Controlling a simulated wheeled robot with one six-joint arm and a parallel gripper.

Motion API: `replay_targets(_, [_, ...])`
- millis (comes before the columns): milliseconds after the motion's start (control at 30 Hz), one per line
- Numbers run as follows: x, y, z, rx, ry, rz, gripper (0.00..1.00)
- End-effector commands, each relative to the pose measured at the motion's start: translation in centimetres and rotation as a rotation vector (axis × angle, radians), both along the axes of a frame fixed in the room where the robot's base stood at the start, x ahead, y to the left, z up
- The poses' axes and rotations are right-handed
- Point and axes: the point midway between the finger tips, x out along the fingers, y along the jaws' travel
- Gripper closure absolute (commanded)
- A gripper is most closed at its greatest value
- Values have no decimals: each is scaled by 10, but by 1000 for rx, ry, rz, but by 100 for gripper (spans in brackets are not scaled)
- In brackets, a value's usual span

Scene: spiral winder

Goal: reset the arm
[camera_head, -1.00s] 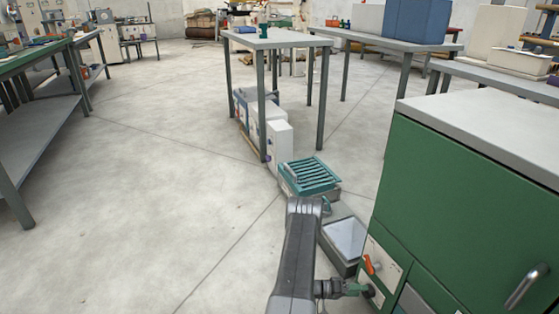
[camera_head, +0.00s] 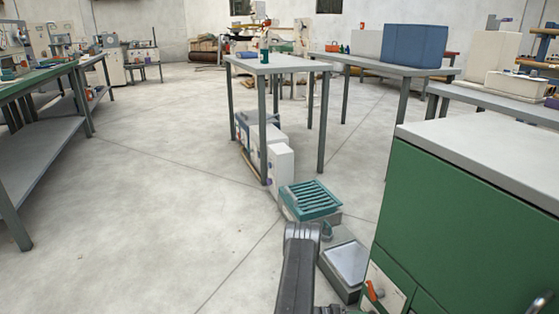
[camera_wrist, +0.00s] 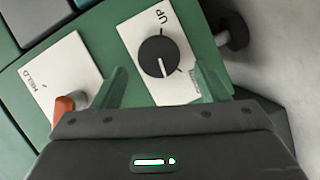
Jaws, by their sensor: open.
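My gripper (camera_wrist: 163,84) is open in the wrist view, its two green fingers apart with nothing between their tips. It faces the green cabinet (camera_wrist: 95,35) front, where a black knob (camera_wrist: 158,57) on a white plate marked UP shows just beyond and between the fingertips. I cannot tell whether the fingers touch the plate. In the head view my arm (camera_head: 298,265) reaches down beside the green cabinet (camera_head: 450,215), and the gripper's fingers are below the picture edge.
A teal ribbed tray (camera_head: 311,200) and a grey box (camera_head: 346,262) sit on the floor close to my arm. A grey table (camera_head: 275,66) stands beyond them. A green workbench (camera_head: 35,60) is at the left.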

Motion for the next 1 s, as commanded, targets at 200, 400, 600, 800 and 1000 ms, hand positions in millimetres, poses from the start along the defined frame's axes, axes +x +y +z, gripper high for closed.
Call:
replay_targets(200, [0, 45, 9, 0, 1, 6, 33])
replay_targets(400, [-1, 85, 15, 0, 1, 7, 33])
replay_targets(600, [-3, 79, 9, 0, 1, -5, 33])
replay_targets(800, [-2, 39, 3, -1, -1, -4, 33])
replay_targets(1000, [-1, -1, -3, -1, -1, -4, 33])
